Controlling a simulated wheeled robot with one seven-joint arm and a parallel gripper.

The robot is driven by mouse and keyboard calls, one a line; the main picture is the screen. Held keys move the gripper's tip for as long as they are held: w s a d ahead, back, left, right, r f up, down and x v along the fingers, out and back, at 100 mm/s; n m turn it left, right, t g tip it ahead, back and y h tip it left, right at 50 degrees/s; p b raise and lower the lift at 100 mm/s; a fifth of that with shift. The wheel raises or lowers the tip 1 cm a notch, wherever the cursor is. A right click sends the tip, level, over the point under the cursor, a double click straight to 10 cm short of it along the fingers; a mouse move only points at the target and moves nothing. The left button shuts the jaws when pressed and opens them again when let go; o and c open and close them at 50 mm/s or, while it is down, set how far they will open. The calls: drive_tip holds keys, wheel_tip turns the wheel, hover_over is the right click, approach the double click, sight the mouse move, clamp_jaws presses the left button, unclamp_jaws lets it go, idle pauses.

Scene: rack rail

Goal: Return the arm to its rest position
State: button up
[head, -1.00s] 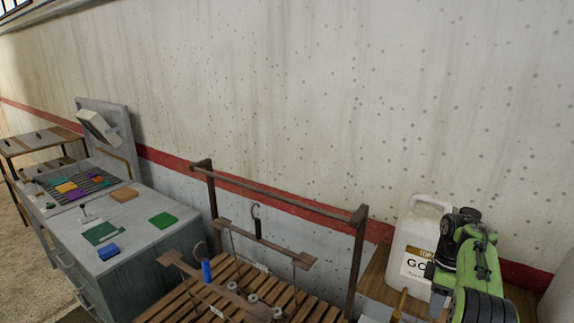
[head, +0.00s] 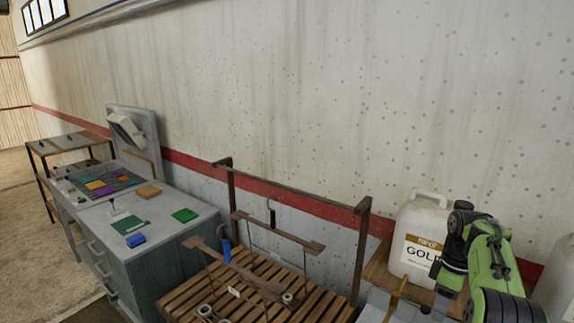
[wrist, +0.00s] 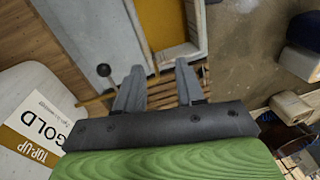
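My green and black arm (head: 488,262) is folded up at the right of the head view, in front of a white canister. My gripper (wrist: 159,78) shows in the wrist view with its two grey fingers apart and nothing between them. I cannot make out its fingertips in the head view. A grey surface with a black knob and a yellow-brown panel lie beyond the fingers in the wrist view.
A brown rack rail (head: 290,188) stands behind a slatted wooden bench (head: 250,310). Wooden hangers (head: 278,234) show at the rack. The white canister (head: 420,236) is beside my arm. A grey cabinet (head: 165,255) with coloured pieces stands left. Open floor (head: 20,220) lies far left.

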drive_tip(key=s+a+r+m+t+b, duration=0.1)
drive_tip(key=s+a+r+m+b, duration=0.1)
drive_tip(key=s+a+r, duration=0.4)
drive_tip(key=s+a+r+m+t+b, duration=0.2)
drive_tip(key=s+a+r, duration=0.1)
drive_tip(key=a, duration=0.6)
drive_tip(key=s+a+f+m+t+b, duration=0.1)
drive_tip(key=s+a+f+m, duration=0.1)
drive_tip(key=s, duration=0.8)
drive_tip(key=s+a+f+m+t+h+b, duration=0.1)
drive_tip(key=s+a+f+m+t+b, duration=0.1)
drive_tip(key=s+f, duration=0.4)
drive_tip(key=s+a+m, duration=0.1)
drive_tip(key=s+a, duration=0.1)
drive_tip(key=s, duration=0.2)
drive_tip(key=shift+s+a+m+t+b, duration=0.3)
drive_tip(key=shift+a, duration=0.05)
drive_tip(key=shift+r, duration=0.1)
